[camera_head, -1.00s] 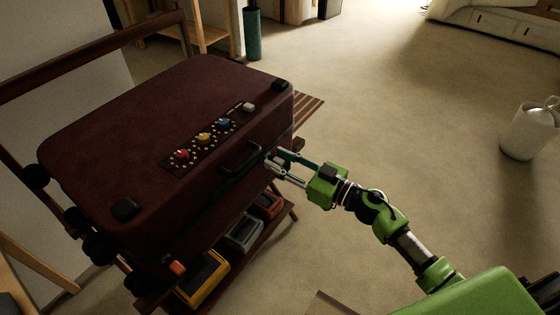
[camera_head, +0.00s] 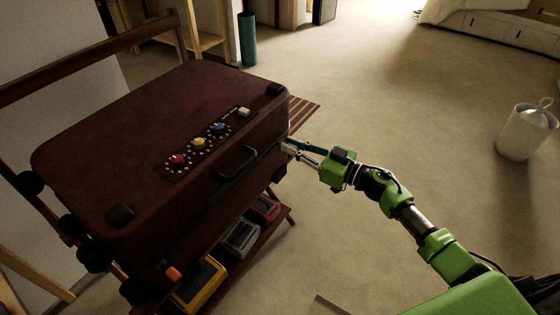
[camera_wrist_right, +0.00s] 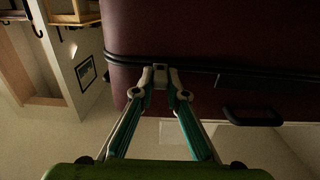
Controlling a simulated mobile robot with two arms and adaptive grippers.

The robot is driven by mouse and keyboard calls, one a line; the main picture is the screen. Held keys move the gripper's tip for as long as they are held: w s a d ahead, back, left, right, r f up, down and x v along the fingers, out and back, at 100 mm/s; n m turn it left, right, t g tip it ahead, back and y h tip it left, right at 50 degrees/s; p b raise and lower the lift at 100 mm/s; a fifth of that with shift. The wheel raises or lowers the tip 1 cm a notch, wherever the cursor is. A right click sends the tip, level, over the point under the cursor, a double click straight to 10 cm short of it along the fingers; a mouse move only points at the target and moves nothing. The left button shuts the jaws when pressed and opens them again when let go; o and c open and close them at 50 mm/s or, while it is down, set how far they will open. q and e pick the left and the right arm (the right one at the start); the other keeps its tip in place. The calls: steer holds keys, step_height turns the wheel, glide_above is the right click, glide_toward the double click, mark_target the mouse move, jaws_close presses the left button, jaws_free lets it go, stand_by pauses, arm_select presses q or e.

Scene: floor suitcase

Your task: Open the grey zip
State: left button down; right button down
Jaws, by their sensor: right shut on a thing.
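A dark red suitcase (camera_head: 130,130) lies flat with a zip seam around its side. My right gripper (camera_head: 287,146) is at the seam near the suitcase's right corner, past the black handle (camera_head: 238,162). In the right wrist view, the fingertips (camera_wrist_right: 160,82) are closed together on a small grey zip pull (camera_wrist_right: 160,74) at the dark seam band. The pull is mostly hidden by the fingers in the head view. My left gripper is out of view.
A panel of coloured knobs (camera_head: 208,142) is on the suitcase's top. The suitcase rests on a wooden rack, with yellow (camera_head: 199,284), grey and red cases on its lower shelf. A white bin (camera_head: 526,133) stands at right on open carpet.

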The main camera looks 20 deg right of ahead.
mark_target(289, 128)
steer(key=w+d, duration=0.1)
steer(key=d, duration=0.1)
steer(key=w+d+b, duration=0.1)
steer(key=w+d, duration=0.1)
steer(key=shift+w+d, duration=0.2)
steer(key=shift+w+d+r, duration=0.1)
steer(key=shift+w+d, duration=0.05)
steer(key=shift+d, duration=0.15)
steer(key=c, duration=2)
jaws_free()
steer(key=v, duration=1.2)
